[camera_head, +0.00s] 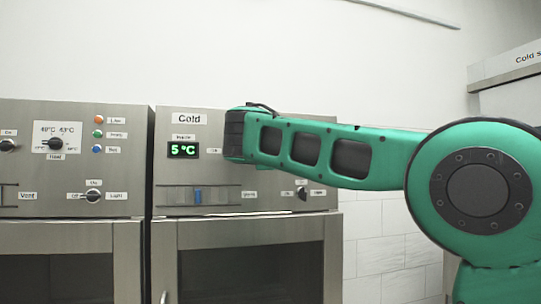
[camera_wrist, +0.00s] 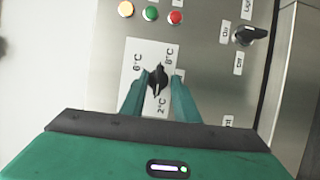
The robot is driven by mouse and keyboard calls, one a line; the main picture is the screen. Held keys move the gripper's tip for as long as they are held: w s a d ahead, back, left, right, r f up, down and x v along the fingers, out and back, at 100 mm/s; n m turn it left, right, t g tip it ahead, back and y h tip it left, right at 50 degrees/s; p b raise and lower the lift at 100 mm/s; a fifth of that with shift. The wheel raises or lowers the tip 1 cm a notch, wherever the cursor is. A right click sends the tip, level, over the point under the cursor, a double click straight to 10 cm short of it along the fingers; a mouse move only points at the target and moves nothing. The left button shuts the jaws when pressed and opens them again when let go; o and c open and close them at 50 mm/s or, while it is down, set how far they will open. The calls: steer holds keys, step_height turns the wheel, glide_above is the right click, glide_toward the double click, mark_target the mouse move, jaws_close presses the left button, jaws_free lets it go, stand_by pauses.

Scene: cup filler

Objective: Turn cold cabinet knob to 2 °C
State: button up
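The cold cabinet (camera_head: 172,119) has a steel front panel, and its green display (camera_head: 183,150) reads 5 °C. In the wrist view, the black temperature knob (camera_wrist: 157,80) sits on a white dial plate (camera_wrist: 131,62) with labels including 2 °C, 6 °C and 8 °C. My gripper (camera_wrist: 158,75) is open, with one green finger on each side of the knob and a visible gap to it. The knob looks roughly upright in the picture; which end is its pointer I cannot tell. In the head view, my arm hides the knob and gripper.
Orange, green and red lights (camera_wrist: 150,13) sit beside the dial. A black selector switch (camera_wrist: 248,36) is at the wrist view's right; a selector (camera_head: 302,193) also shows below my arm. A blue slider (camera_head: 198,197) is below the display. Another cabinet (camera_head: 70,205) stands on the left.

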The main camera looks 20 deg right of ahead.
steer(key=v, duration=1)
steer(key=shift+s, duration=0.2)
steer(key=shift+f, duration=0.1)
steer(key=s+d+f+m+g+y, duration=0.1)
steer(key=s+d+f+m+g, duration=0.15)
steer(key=d+f, duration=0.75)
steer(key=s+d+f+m+g, duration=0.2)
steer(key=d+f+m+g, duration=0.2)
steer(key=d+f, duration=0.55)
steer(key=s+d+f+m+g+y, duration=0.1)
steer(key=s+d+f+m+g, duration=0.15)
steer(key=s+f, duration=0.55)
steer(key=s+d+f+m+g+y, duration=0.1)
steer(key=s+d+f+m+g, duration=0.25)
steer(key=f, duration=0.55)
steer(key=s+a+f+m+g+y, duration=0.1)
steer(key=s+f+m, duration=0.1)
steer(key=s+f, duration=0.3)
steer(key=s+a+f+m+g+y, duration=0.1)
steer(key=s+f+m, duration=0.2)
steer(key=s, duration=0.8)
steer(key=s+a+f+m+g+y, duration=0.1)
steer(key=s+f+m+g+y, duration=0.1)
steer(key=s+f, duration=0.5)
steer(key=shift+s+a, duration=0.15)
steer(key=shift+s, duration=0.75)
